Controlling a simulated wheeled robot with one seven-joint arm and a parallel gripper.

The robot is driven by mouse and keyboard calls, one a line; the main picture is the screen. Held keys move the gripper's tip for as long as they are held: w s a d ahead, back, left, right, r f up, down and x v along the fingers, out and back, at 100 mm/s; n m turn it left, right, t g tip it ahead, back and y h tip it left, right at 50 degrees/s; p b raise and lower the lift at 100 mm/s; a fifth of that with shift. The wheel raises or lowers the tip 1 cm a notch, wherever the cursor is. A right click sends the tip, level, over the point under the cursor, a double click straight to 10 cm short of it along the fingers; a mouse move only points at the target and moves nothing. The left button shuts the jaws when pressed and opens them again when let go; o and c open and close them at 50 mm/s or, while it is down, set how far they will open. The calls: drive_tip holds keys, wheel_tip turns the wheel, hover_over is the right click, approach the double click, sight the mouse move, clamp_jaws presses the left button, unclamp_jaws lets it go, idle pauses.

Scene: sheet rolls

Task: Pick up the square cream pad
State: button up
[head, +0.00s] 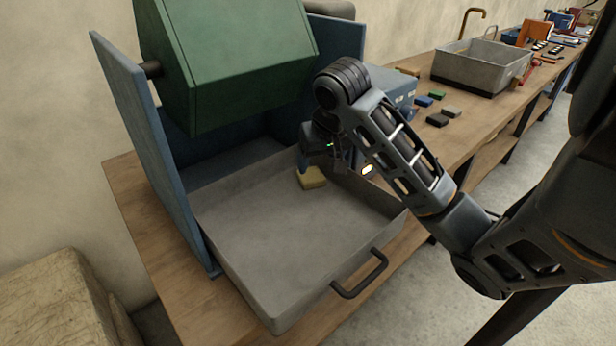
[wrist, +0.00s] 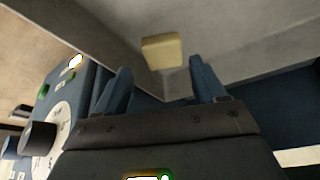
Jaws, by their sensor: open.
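The square cream pad (head: 311,177) lies on the floor of the grey drawer tray (head: 290,240), close to the tray's right wall. My gripper (head: 325,165) is above the tray, just over and beside the pad, and the arm hides part of this area. In the wrist view the pad (wrist: 162,51) shows beyond and between the two blue fingers of my gripper (wrist: 160,78). The fingers are apart with nothing between them. The pad appears clear of both fingers, though the exact height gap cannot be told.
The green drum (head: 235,60) hangs between blue side panels (head: 150,150) above the tray's back. The tray's handle (head: 362,277) is at its front. A blue box with a dial (wrist: 62,120) stands beside the tray. Small blocks (head: 437,120) and a grey basin (head: 480,65) lie farther along the bench.

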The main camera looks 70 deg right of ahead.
sight(314, 180)
drive_tip(key=shift+a+x, duration=0.1)
drive_tip(key=shift+x, duration=1.6)
drive_tip(key=shift+a+x, duration=0.15)
drive_tip(key=shift+x, duration=1.55)
drive_tip(key=c, duration=0.7)
